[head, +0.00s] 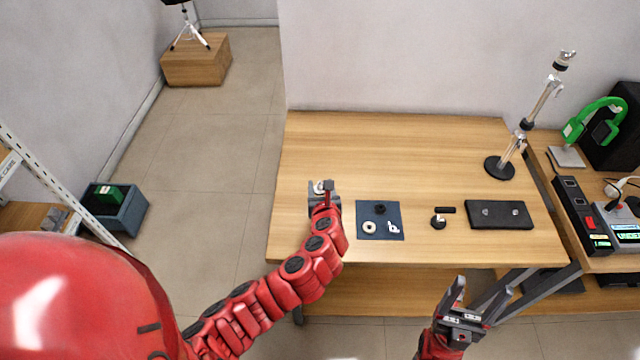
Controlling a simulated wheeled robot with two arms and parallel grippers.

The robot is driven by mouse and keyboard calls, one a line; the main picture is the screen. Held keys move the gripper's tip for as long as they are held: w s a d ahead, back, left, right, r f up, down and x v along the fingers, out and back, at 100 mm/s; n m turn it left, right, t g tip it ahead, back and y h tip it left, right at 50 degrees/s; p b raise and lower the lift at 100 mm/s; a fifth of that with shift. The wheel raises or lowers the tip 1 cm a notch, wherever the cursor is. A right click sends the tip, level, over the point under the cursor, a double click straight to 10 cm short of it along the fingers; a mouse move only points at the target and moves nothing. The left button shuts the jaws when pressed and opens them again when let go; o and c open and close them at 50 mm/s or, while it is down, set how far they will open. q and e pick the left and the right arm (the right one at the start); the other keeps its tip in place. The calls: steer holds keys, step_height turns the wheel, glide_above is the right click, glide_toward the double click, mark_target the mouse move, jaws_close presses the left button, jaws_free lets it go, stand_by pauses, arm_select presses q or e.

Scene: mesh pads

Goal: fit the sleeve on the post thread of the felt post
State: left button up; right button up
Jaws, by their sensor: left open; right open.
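My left gripper (322,187) is open over the left part of the wooden table, left of a blue mat; a small pale patch shows between its fingers, too small to identify. My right gripper (462,298) is open and empty in front of the table's front edge. A short black bar or tube (446,210), perhaps the sleeve, lies on the table right of the mat. Beside it is a small dark round piece (438,223) with a light spot. A chrome stand (541,101) with a round black base stands at the back right, its top tilted; its thread is too small to make out.
The blue mat (383,233) holds a black round piece (379,209), a white ring (370,227) and a white wing-shaped piece (393,227). A black tray (500,224) holds small pale parts. Electronics (583,215) and green headphones (595,120) crowd the right. The table's back left is clear.

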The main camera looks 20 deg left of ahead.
arm_select(q)
steer(key=v, duration=1.5)
steer(key=shift+w+a+f, duration=0.1)
